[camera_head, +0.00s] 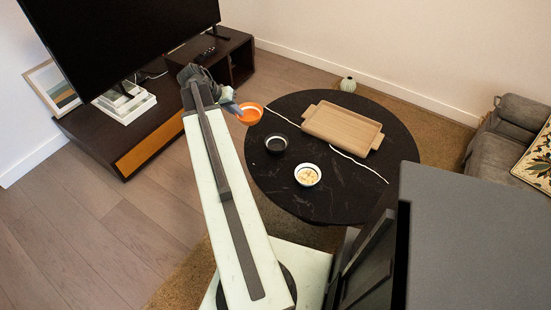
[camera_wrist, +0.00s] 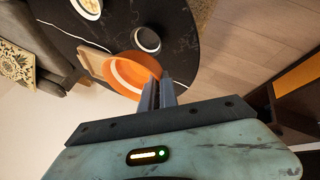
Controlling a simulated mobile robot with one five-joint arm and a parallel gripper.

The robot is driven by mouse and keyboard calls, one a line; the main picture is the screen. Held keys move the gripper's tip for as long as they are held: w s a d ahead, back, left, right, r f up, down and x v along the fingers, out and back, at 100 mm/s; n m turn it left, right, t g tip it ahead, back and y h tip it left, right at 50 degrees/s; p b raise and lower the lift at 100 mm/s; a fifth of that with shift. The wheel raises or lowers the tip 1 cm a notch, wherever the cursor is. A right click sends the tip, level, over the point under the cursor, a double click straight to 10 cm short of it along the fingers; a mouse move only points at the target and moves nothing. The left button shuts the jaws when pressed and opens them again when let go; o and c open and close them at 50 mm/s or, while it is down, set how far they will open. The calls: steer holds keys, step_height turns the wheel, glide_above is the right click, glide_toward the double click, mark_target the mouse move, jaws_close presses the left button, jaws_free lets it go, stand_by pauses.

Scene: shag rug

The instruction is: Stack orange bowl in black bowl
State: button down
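The orange bowl (camera_head: 250,114) is at the left edge of the round black table in the head view. It is large and close in the wrist view (camera_wrist: 124,76). My gripper (camera_head: 235,107) is at the bowl's left side. Its two fingers (camera_wrist: 159,92) are close together on the bowl's rim in the wrist view, and the rim appears pinched between them.
On the table (camera_head: 330,205) stand a wooden tray (camera_head: 335,126) and a white bowl of pale food (camera_head: 308,175). A TV cabinet (camera_head: 135,138) is at the left and a grey sofa (camera_head: 485,150) at the right. Bare tabletop surrounds the black bowl.

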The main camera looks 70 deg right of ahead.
steer(key=w+a+f+b, duration=0.1)
steer(key=w+f+b, duration=0.1)
steer(key=f, duration=0.3)
steer(key=w+a+f+b, duration=0.1)
steer(key=w+f+b, duration=0.1)
steer(key=f+b, duration=0.3)
steer(key=shift+w+a+f, duration=0.2)
steer(key=shift+w+a, duration=0.05)
steer(key=s+d+f+b, duration=0.1)
steer(key=s+d, duration=0.2)
steer(key=s, duration=0.5)
steer(key=s+d+b, duration=0.1)
steer(key=s+d, duration=0.2)
steer(key=s, duration=0.4)
steer(key=shift+f+b, duration=1.9)
steer(key=shift+f, duration=0.45)
steer(key=c, duration=2.1)
jaws_free()
steer(key=o, duration=0.5)
